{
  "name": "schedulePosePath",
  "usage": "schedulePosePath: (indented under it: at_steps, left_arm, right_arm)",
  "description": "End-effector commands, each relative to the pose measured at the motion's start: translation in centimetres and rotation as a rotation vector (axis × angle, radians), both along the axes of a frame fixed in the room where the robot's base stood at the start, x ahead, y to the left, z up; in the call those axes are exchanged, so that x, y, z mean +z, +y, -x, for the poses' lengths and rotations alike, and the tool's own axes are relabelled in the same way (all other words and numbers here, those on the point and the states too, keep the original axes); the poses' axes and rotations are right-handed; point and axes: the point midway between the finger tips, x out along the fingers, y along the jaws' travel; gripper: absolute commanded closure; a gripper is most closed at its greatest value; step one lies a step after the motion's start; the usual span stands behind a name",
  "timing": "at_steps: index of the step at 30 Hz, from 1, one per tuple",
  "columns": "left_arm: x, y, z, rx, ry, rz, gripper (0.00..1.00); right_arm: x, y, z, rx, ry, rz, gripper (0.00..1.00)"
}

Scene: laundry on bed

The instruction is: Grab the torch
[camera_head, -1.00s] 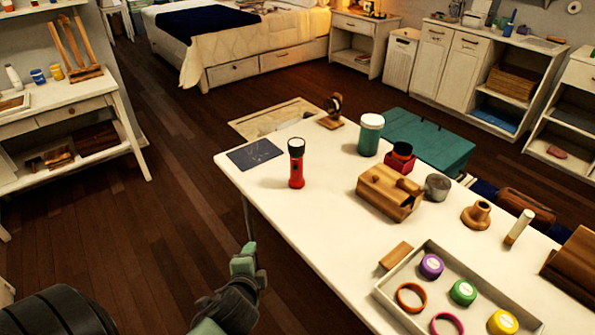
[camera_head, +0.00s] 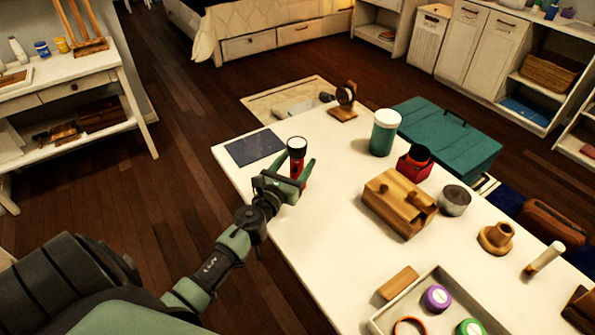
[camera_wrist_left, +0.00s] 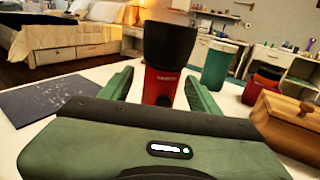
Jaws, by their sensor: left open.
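The torch (camera_head: 297,148) stands upright on the white table, with a black head and a red body. My left gripper (camera_head: 302,174) is at the torch, its green fingers open on either side of the lower body, which it partly hides. In the left wrist view the torch (camera_wrist_left: 164,55) stands between the two open fingers of the gripper (camera_wrist_left: 160,88), with a visible gap to each finger. The foot of the torch is hidden behind the gripper body there. My right gripper is not in view.
A dark flat sheet (camera_head: 255,148) lies left of the torch. A green jar with a white lid (camera_head: 384,133), a red box (camera_head: 414,166) and a wooden box (camera_head: 398,205) stand to the right. A tray (camera_head: 387,317) is at the front. The table's left edge is close.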

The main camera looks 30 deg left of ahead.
Motion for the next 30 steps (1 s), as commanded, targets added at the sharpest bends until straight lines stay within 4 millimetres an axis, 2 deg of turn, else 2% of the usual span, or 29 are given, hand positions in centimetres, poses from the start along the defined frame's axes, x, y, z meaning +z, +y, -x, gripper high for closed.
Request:
schedulePosePath:
  at_steps: [3,6,10,14,18,21,30]
  left_arm:
    - [0.1,0.2,-1.9,0.001,-0.002,0.003,0.38]
    - [0.1,0.3,-2.8,0.001,-0.001,0.002,0.38]
    - [0.0,0.4,-3.0,0.001,0.000,0.002,0.38]
    - [0.0,0.4,-3.0,0.001,0.000,0.002,0.38]
    - [0.0,0.4,-3.0,0.001,0.000,0.003,0.77]
    - [0.0,0.4,-2.9,0.001,0.000,0.003,1.00]
    - [0.3,0.4,-3.0,0.001,-0.002,0.002,1.00]
  right_arm:
    - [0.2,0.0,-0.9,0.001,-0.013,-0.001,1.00]
    - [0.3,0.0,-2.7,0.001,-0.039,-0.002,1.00]
    - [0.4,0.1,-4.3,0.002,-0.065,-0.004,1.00]
    - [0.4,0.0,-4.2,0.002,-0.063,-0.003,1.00]
    - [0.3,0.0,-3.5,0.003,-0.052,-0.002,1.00]
    - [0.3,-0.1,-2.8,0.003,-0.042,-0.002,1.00]
    - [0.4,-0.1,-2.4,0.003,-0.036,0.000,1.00]
